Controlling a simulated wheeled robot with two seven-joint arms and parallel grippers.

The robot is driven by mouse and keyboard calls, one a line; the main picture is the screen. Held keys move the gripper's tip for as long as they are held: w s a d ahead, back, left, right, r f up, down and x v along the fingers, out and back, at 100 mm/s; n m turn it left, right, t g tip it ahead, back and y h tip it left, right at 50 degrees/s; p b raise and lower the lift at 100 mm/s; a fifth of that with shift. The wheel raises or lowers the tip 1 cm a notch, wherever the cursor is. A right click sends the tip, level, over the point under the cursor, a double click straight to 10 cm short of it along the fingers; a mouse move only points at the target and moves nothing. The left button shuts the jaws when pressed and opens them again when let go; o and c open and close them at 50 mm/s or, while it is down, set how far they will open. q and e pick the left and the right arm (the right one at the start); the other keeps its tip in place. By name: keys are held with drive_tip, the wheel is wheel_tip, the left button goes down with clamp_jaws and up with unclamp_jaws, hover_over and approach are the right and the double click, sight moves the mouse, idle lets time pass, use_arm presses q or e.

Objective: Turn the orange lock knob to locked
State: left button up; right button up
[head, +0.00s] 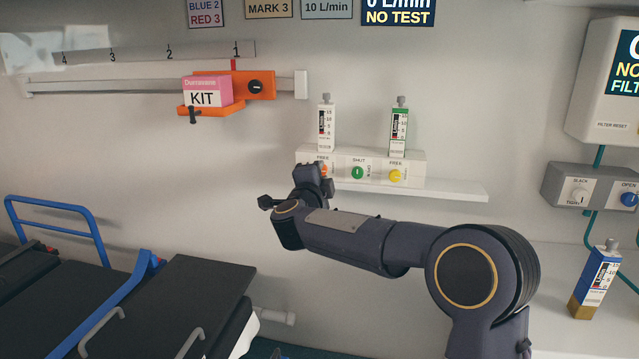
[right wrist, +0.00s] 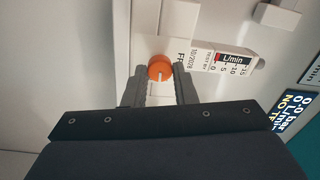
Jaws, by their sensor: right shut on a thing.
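The orange knob (head: 324,169) is the leftmost of three knobs on a white panel (head: 433,170) on the wall; a FREE label is above it. In the head view my right gripper mostly covers it. In the right wrist view the orange knob (right wrist: 160,67) has a pale pointer line and sits between the fingertips. My right gripper (head: 318,175) is shut on it; the fingers also show in the right wrist view (right wrist: 161,78). My left gripper is not in view.
A green knob (head: 357,173) labelled SHUT and a yellow knob (head: 396,176) labelled FREE are close to the right. Two flowmeters (head: 326,130) (head: 399,132) stand above the panel. An orange bracket (head: 262,84) with a pink KIT box (head: 207,92) hangs on the rail at upper left.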

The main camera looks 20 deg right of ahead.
drive_tip(key=shift+m, duration=0.4)
drive_tip(key=o, duration=1)
drive_tip(key=v, duration=0.8)
drive_tip(key=shift+b, duration=0.35)
drive_tip(key=shift+f, duration=0.1)
